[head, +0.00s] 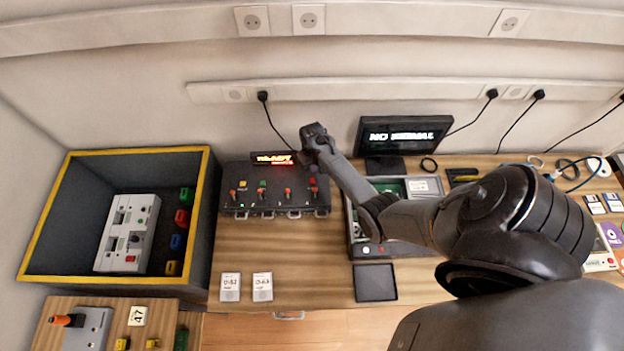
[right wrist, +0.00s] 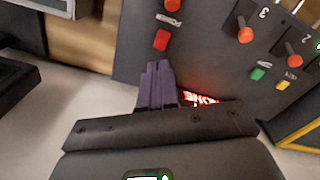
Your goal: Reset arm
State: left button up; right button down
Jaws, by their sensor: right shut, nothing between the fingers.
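My right gripper (head: 308,150) is above the back right corner of a dark control panel (head: 240,206). Its purple-grey fingers (right wrist: 160,78) are shut with nothing between them, pointing toward a red button (right wrist: 161,40) beside the word POWER. I cannot tell the exact gap to the panel. The panel has several orange-tipped levers (head: 287,193), plus a yellow and a green button. Its display (head: 272,158) shows READY in yellow and smaller red text; the fingers and gripper body partly hide it in the right wrist view (right wrist: 200,99). My left gripper is not in view.
A monitor (head: 403,135) reading NO SIGNAL stands behind an open case (head: 362,249) at the right. A large yellow-rimmed bin (head: 206,180) holding a white device (head: 128,232) is at the left. Two cards (head: 262,287) and a black tray (head: 375,283) lie in front.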

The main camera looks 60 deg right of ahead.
dwell(0.3)
jog(key=shift+s+f, duration=0.2)
jog(key=shift+s, duration=0.05)
jog(key=s+a+f+n+g+h+p, duration=0.1)
jog(key=s+a+f, duration=0.1)
jog(key=s, duration=0.6)
jog(key=s+a+f+n+g, duration=0.1)
jog(key=s+f+n, duration=0.1)
jog(key=s, duration=0.5)
jog(key=s+a+r+n+t+p, duration=0.1)
jog(key=a+r+n, duration=0.1)
jog(key=a+r, duration=0.6)
jog(key=s+a+r+n+t, duration=0.2)
jog(key=a+r, duration=0.4)
jog(key=a, duration=0.5)
jog(key=w+a+r+t, duration=0.1)
jog(key=a+r, duration=0.2)
jog(key=r, duration=0.4)
jog(key=w+a+r+t+y, duration=0.1)
jog(key=a+r, duration=0.3)
jog(key=r, duration=0.3)
jog(key=shift+w+n+t, duration=0.2)
jog(key=shift+n+t, duration=0.1)
jog(key=shift+n, duration=0.1)
jog(key=shift+a, duration=0.1)
